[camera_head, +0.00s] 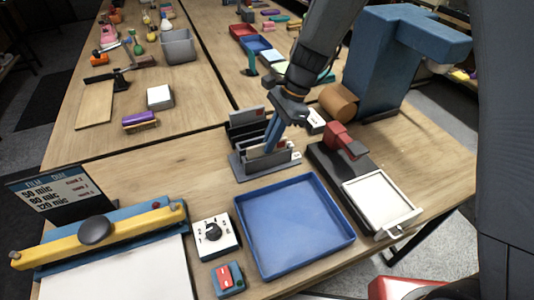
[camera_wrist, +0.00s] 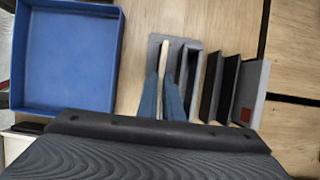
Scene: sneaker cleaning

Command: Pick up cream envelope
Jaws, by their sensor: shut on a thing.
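The cream envelope (camera_wrist: 163,65) stands on edge in the slotted grey holder (camera_head: 240,165) and shows as a thin pale strip in the wrist view. My gripper (camera_head: 271,141) is lowered into the holder. In the wrist view its two blue fingers (camera_wrist: 162,90) are shut on the envelope, one on each side. The envelope's lower part is hidden by the holder and fingers.
A blue tray (camera_head: 295,225) lies just in front of the holder. A dial box (camera_head: 215,238) and a red-and-blue switch (camera_head: 228,278) are left of the tray. A red-handled press (camera_head: 345,142) stands to the right, with a large blue machine (camera_head: 385,62) behind.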

